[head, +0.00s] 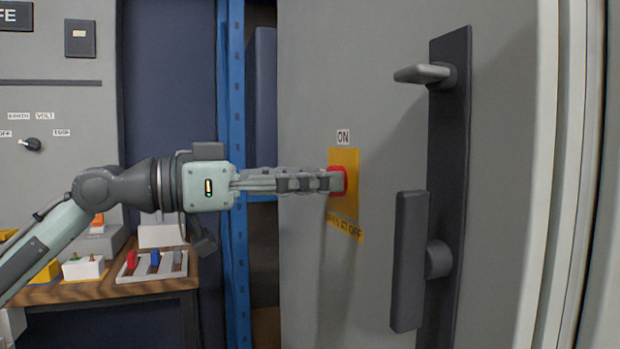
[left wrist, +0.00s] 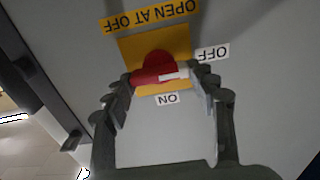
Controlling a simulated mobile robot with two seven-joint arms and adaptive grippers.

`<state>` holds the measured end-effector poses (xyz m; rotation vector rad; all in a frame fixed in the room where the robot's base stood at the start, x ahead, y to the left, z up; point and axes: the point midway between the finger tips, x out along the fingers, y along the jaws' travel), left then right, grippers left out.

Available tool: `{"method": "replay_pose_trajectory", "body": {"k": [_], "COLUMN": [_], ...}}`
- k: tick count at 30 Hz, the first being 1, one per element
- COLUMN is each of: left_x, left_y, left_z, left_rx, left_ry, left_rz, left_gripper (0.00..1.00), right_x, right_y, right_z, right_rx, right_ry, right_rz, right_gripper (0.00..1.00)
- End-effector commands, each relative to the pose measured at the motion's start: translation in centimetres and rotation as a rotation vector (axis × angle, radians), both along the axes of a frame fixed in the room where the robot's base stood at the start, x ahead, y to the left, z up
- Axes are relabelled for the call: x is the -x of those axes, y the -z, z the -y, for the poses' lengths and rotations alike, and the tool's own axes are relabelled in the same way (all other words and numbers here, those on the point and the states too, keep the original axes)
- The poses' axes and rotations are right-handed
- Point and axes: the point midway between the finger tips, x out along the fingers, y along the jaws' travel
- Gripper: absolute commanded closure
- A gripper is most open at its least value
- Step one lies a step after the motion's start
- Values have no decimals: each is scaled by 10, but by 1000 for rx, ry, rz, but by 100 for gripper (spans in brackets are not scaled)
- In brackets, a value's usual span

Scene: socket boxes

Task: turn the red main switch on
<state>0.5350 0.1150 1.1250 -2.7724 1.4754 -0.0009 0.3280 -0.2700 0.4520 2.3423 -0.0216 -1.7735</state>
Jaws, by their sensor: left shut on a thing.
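The red main switch (head: 338,180) sits on a yellow plate (head: 345,205) on the grey cabinet door. In the left wrist view, which is upside down, its red knob (left wrist: 155,68) lies nearly level across the picture, and its white mark is on the right half, between the OFF and ON labels. My left gripper (head: 335,181) reaches in from the left; in the left wrist view its fingers (left wrist: 165,85) stand at either end of the knob's bar, shut on it. In the head view the fingers hide part of the switch. My right gripper is out of view.
The ON label (head: 343,137) is above the switch. A dark door handle (head: 408,260) and a lever (head: 422,74) stick out to the right. A blue post (head: 236,290) stands behind my left gripper. A wooden bench (head: 150,288) with coloured switches is at lower left.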

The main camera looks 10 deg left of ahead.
Motion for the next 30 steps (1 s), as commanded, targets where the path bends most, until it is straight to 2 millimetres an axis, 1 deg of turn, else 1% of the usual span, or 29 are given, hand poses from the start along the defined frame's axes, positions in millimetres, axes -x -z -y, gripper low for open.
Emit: {"method": "replay_pose_trajectory", "body": {"k": [5, 11, 16, 22, 24, 30], "left_x": [0, 1, 1, 2, 2, 3], "left_y": [1, 1, 1, 2, 2, 2], "left_z": [0, 0, 1, 1, 1, 2], "left_rx": [-16, -68, -145, -251, -288, -395], "left_ry": [0, 1, 0, 0, 0, -1], "left_rz": [23, 103, 217, 374, 429, 588], "left_gripper": [72, 72, 72, 72, 72, 72], "right_x": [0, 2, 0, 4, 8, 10], "right_y": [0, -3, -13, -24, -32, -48], "right_z": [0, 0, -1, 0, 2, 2], "right_rx": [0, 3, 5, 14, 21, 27], "right_ry": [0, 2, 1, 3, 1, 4], "right_rz": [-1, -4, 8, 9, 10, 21], "right_gripper": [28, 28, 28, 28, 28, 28]}}
